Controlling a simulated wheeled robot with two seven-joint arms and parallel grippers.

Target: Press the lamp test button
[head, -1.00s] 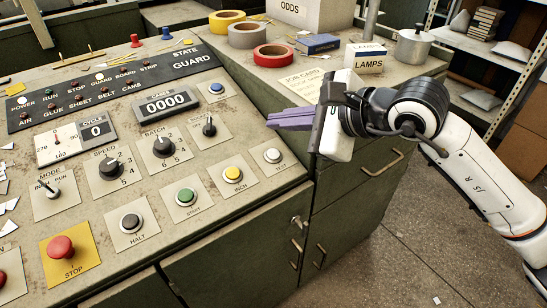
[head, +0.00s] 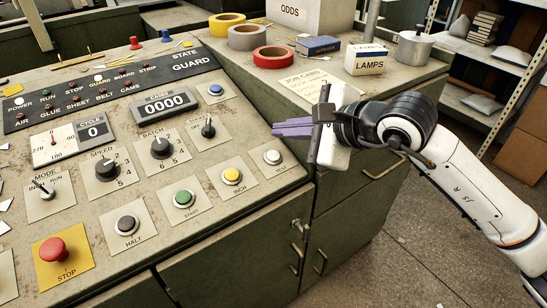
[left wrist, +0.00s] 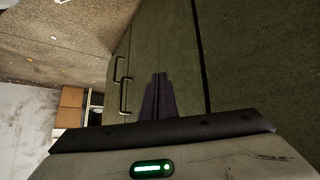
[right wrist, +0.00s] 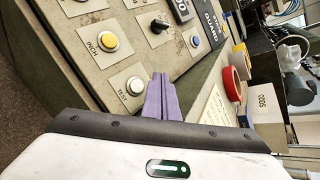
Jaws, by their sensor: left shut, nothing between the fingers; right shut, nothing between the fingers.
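The lamp test button is the white button labelled TEST (head: 272,157), at the right end of the lower button row on the sloped panel. It also shows in the right wrist view (right wrist: 135,86), left of the purple fingertips. My right gripper (head: 275,128) is shut and empty, its purple fingers pointing left. In the head view its tips appear just above the TEST button, apart from it. My left gripper (left wrist: 159,76) is shut and empty in the left wrist view, in front of a green cabinet face. It is not in the head view.
The yellow INCH button (head: 232,176), green START button (head: 185,198), dark HALT button (head: 127,224) and red STOP button (head: 54,251) sit on the same panel. A black knob (head: 208,130) is near my right fingers. Tape rolls (head: 273,58) and a LAMPS box (head: 366,60) stand behind.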

